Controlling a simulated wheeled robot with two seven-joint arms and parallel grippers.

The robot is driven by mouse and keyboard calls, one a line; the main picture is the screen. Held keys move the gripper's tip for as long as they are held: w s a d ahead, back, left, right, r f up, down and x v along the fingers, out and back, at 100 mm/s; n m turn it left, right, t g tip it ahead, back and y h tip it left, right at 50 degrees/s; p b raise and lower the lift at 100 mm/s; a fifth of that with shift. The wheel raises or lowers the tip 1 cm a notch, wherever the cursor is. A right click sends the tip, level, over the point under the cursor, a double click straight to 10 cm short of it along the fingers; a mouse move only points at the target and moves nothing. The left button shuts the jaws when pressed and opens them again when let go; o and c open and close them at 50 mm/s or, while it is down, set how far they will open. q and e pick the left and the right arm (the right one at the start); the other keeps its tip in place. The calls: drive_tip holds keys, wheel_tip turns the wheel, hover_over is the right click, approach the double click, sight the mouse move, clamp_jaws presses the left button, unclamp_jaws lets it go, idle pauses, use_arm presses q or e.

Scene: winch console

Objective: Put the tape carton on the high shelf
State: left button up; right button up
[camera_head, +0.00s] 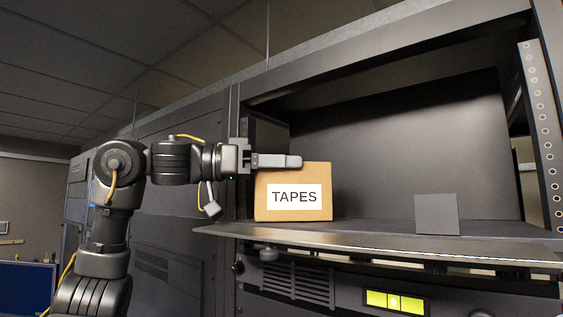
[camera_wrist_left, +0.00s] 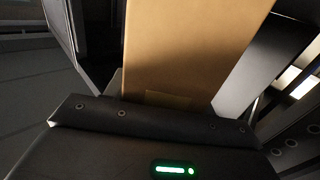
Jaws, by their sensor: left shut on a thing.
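The tape carton (camera_head: 293,205) is a brown box with a white label reading TAPES. It sits upright at the left end of the high shelf (camera_head: 375,242), its base level with the shelf surface. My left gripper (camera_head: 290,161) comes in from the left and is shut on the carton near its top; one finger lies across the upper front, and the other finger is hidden. In the left wrist view the carton (camera_wrist_left: 190,50) fills the middle, just beyond the gripper's dark body. I cannot tell whether the base bears fully on the shelf. My right gripper is not in view.
A small grey block (camera_head: 436,214) stands on the shelf right of the carton, with clear room between them. A perforated rail (camera_head: 543,135) stands at the right edge. Below is a panel with a lit yellow-green display (camera_head: 394,302). The cabinet roof overhangs the shelf.

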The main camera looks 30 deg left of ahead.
use_arm(q)
drive_tip(key=shift+d, duration=0.15)
drive_tip(key=shift+f, duration=0.1)
drive_tip(key=o, duration=1.2)
drive_tip(key=shift+r, duration=0.2)
drive_tip(key=b+v, duration=0.1)
drive_tip(key=v, duration=0.2)
drive_tip(key=b+v, duration=0.1)
drive_tip(key=shift+s+f+b, duration=0.1)
drive_tip(key=shift+f+b, duration=0.2)
drive_tip(key=b+v, duration=0.1)
drive_tip(key=v, duration=0.7)
drive_tip(key=shift+r, duration=0.2)
